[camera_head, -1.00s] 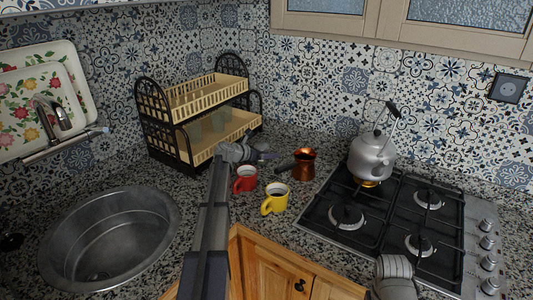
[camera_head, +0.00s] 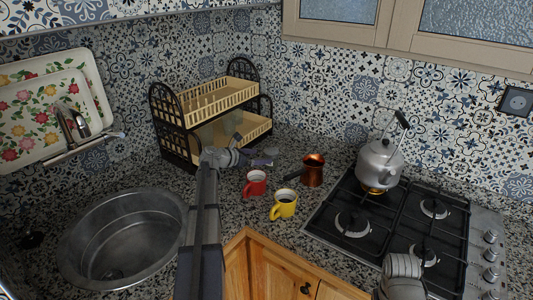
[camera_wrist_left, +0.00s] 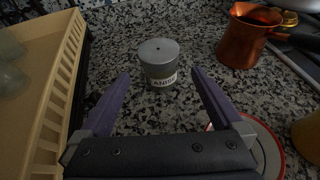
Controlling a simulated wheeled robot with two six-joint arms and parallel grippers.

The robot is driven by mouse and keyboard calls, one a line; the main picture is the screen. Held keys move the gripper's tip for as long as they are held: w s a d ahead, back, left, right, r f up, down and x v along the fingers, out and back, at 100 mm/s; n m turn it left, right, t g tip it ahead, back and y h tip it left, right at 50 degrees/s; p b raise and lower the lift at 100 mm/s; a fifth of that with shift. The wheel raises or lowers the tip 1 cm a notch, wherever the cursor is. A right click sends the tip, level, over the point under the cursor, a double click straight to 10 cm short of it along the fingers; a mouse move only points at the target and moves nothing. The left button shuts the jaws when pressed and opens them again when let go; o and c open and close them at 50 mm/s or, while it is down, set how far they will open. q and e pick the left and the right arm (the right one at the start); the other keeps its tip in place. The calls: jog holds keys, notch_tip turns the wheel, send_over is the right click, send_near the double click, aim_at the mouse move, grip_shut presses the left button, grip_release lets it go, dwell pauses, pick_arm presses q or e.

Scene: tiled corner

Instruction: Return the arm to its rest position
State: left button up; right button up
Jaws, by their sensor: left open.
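My left gripper (camera_head: 266,157) reaches over the counter, just in front of the dish rack. In the left wrist view its two purple fingers (camera_wrist_left: 161,74) are spread apart with nothing between them. A grey lidded canister with a lettered label (camera_wrist_left: 159,62) stands on the counter ahead of the fingertips. My left arm (camera_head: 205,215) runs up from the bottom of the head view. A part of my right arm (camera_head: 402,272) shows at the bottom right; its gripper is out of view.
The dish rack (camera_head: 210,118) stands close behind the gripper. A red mug (camera_head: 254,185), a yellow mug (camera_head: 283,207) and a copper pot (camera_head: 313,171) are to its right. The stove (camera_head: 400,225) holds a kettle (camera_head: 380,163). The sink (camera_head: 120,240) is at left.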

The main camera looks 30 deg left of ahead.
pick_arm(q)
jog(key=shift+v, duration=0.8)
